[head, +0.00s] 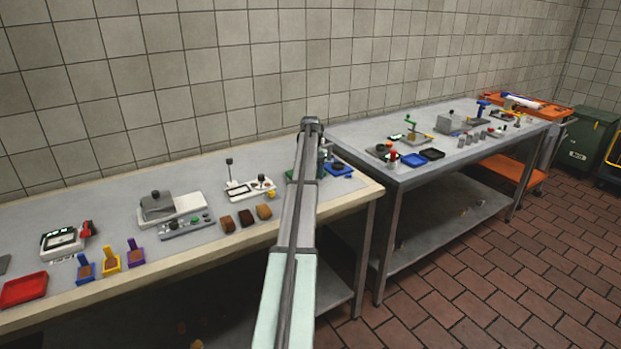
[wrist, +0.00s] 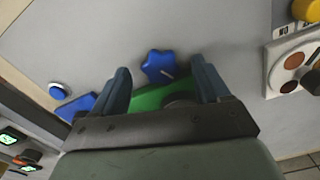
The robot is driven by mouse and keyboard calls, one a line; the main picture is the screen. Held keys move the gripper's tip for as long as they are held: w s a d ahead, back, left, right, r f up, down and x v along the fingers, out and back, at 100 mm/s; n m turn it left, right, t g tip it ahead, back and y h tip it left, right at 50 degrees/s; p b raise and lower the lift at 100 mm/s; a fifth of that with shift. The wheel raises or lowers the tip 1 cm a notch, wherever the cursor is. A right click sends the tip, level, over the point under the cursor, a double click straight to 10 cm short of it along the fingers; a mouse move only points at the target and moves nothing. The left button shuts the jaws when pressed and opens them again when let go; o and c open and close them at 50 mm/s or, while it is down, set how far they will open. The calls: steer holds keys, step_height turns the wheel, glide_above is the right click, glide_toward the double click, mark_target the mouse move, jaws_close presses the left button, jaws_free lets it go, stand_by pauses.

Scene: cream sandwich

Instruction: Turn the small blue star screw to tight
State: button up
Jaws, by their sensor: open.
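A blue star-shaped screw (wrist: 158,65) with a pale pointer line shows in the wrist view, beside a green part (wrist: 150,98). The line points toward the lower right. My gripper (wrist: 160,68) is open, with one dark blue finger on each side of the star. A gap shows between the star and each finger; I cannot tell the height difference. In the head view my arm reaches over the right end of the near table and hides the star and my fingers.
A round blue button (wrist: 57,91) and a blue angular part (wrist: 80,107) lie left of the star. A white panel with round pads (wrist: 290,62) stands at right. In the head view, the near table's wooden edge (head: 200,252) and a second table (head: 390,180) flank my arm.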

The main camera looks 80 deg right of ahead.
steer(key=shift+f, duration=0.65)
steer(key=c, duration=1)
steer(key=shift+m, duration=0.7)
steer(key=shift+c, duration=0.2)
steer(key=o, duration=1)
steer(key=shift+o, duration=0.2)
